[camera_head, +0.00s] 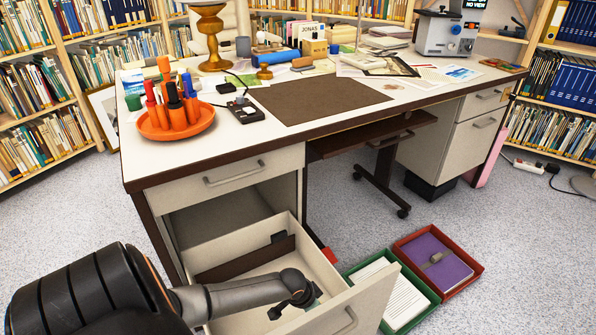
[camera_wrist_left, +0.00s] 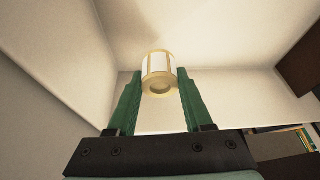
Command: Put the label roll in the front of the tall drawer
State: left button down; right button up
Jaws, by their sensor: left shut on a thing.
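The tall drawer (camera_head: 360,310) is pulled out low on the left side of the desk. A dark brown divider (camera_head: 248,262) crosses its inside. My left arm reaches over the drawer's left side, and my left gripper (camera_wrist_left: 157,76) is inside, between the divider and the front panel. Its green fingers are shut on the label roll (camera_wrist_left: 158,66), a small white cylinder with beige ends, with pale drawer walls around it. I cannot tell whether the roll touches the drawer floor. In the head view the roll is hidden by my wrist and the front panel. My right gripper is not in view.
A shallower drawer (camera_head: 232,175) above is shut. A green tray (camera_head: 408,305) with papers and a red tray (camera_head: 466,275) with a purple book lie on the floor right of the drawer. The desktop (camera_head: 240,137) holds an orange pen holder (camera_head: 175,120) and other items.

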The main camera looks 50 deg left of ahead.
pick_arm(q)
notch_tip(320, 180, down, 5)
jog(key=shift+r+b, duration=0.15)
jog(key=shift+b, duration=0.9)
notch_tip(320, 180, down, 3)
jog(key=shift+f+b, duration=0.15)
jog(key=shift+b, duration=0.95)
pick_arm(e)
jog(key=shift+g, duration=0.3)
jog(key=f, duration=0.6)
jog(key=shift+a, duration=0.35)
pick_arm(q)
jog(key=shift+c, duration=1.5)
grip_release()
